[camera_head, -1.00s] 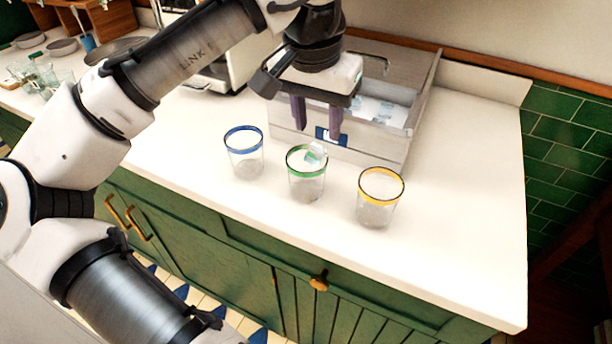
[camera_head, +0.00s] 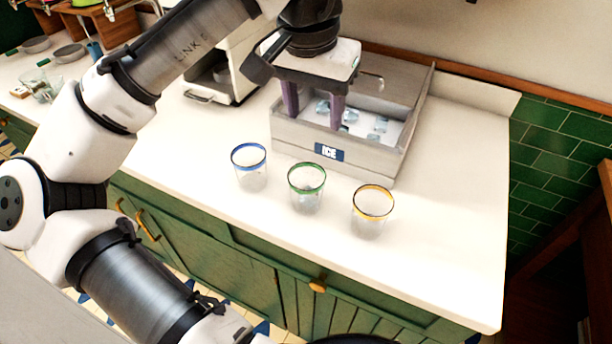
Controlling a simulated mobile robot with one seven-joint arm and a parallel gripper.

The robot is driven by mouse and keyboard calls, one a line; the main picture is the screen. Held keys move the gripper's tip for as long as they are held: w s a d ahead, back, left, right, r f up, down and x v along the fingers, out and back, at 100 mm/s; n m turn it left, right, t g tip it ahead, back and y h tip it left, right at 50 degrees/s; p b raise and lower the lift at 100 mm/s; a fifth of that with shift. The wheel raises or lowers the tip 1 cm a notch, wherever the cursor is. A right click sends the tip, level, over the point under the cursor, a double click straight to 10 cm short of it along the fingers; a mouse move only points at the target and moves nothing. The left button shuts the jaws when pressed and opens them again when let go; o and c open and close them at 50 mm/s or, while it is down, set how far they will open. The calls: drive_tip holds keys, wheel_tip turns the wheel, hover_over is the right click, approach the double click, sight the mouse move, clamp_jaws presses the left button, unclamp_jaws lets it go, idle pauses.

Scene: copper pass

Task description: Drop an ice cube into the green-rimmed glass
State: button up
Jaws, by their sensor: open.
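The green-rimmed glass (camera_head: 306,190) stands upright on the white counter, between a blue-rimmed glass (camera_head: 250,167) and a yellow-rimmed glass (camera_head: 372,211). No ice shows at its rim; I cannot tell clearly whether a cube lies inside. My gripper (camera_head: 314,121) is open, with its two purple fingers pointing down and nothing seen between them. It appears above the front part of the ice bin, behind the green-rimmed glass. Several pale ice cubes (camera_head: 381,125) lie in the metal ice bin (camera_head: 370,163), partly hidden by my gripper.
A white machine (camera_head: 228,72) stands left of the bin. Bowls and clear glasses (camera_head: 43,86) sit at the far left of the counter. The counter right of the bin and glasses is clear, up to its edge and the green tiled wall (camera_head: 562,150).

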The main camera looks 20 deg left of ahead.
drive_tip(key=r+p, duration=0.1)
drive_tip(key=r, duration=0.1)
drive_tip(key=r+p, duration=0.1)
drive_tip(key=s+r+p, duration=0.1)
drive_tip(key=r+p, duration=0.1)
drive_tip(key=shift+r, duration=0.3)
